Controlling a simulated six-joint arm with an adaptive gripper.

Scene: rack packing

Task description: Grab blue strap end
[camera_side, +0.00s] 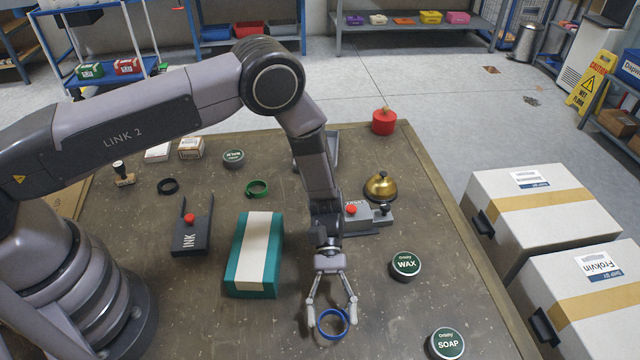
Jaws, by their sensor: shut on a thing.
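The blue strap (343,335) is a small ring low in the picture, near the front of the brown table. My gripper (333,315) reaches down over it, with one finger at each side of the ring. The fingers are shut on the blue strap. The fingertips partly cover the ring's left and right sides. I cannot tell whether the ring still touches the table.
A teal box with a cream band (240,281) stands left of my gripper. A wax tin (405,265) and a soap tin (446,343) lie to the right.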

